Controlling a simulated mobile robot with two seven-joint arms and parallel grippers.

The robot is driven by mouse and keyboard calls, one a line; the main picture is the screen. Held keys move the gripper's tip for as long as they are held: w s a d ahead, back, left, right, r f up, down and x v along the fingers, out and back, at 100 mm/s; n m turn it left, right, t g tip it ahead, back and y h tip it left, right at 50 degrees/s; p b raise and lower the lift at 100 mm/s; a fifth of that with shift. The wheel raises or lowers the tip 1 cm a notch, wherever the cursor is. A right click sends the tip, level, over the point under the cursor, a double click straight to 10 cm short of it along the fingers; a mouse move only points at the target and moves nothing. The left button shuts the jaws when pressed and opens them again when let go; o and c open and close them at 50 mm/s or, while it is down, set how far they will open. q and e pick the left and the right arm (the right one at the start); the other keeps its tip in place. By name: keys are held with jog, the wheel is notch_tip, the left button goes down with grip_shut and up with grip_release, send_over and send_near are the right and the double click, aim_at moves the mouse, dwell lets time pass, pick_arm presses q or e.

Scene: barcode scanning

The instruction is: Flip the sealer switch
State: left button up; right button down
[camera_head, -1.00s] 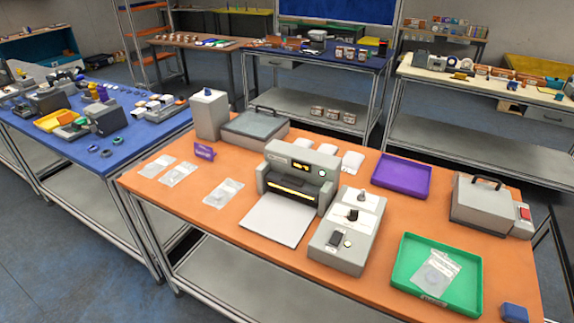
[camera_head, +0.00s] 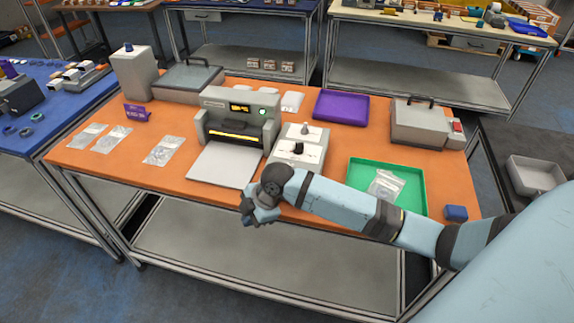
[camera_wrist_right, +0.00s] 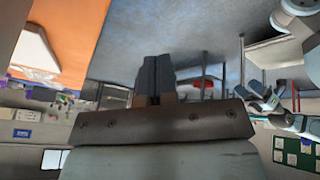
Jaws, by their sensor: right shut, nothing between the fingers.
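The grey sealer (camera_head: 237,118) stands on the orange table (camera_head: 87,163), with a lit yellow display and a glowing yellow slot. To its right is a grey control box (camera_head: 312,152) with a knob and a black switch on top.
A green tray (camera_head: 418,170) with a clear bag (camera_head: 384,186) lies right of the box, near my right arm. A purple tray (camera_head: 341,107), a lidded grey case (camera_head: 420,123) and a blue block (camera_head: 456,213) are also on the table.

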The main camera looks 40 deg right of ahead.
jog(key=w+d+r+n+g, duration=0.1)
jog(key=w+d+r, duration=0.1)
jog(key=d+r, duration=0.1)
jog(key=w+d+r+n+g+h, duration=0.1)
jog(key=w+d+r+n, duration=0.1)
jog(key=d+r, duration=0.1)
jog(key=w+d+r+n+b, duration=0.1)
jog(key=w+d+r+n, duration=0.1)
jog(key=d+r, duration=0.1)
jog(key=shift+w+r+g+h, duration=0.2)
jog(key=shift+r+g+h, duration=0.1)
jog(key=shift+g+h, duration=0.1)
pick_arm(q)
jog(key=shift+s+a+f+b, duration=0.1)
jog(key=shift+s+f+b, duration=0.15)
jog(key=shift+f, duration=0.3)
jog(key=shift+s+a+f+b, duration=0.15)
jog(key=shift+f+b, duration=0.1)
jog(key=shift+f, duration=0.3)
pick_arm(e)
jog(key=w+d+r+n+g, duration=0.1)
jog(key=d+r+n, duration=0.2)
jog(key=d+r, duration=0.5)
notch_tip(320, 180, up, 3)
jog(key=shift+w+d+f+n+g+h, duration=0.1)
jog(key=shift+w+d+n+g+h, duration=0.1)
jog(key=shift+n+g+h, duration=0.2)
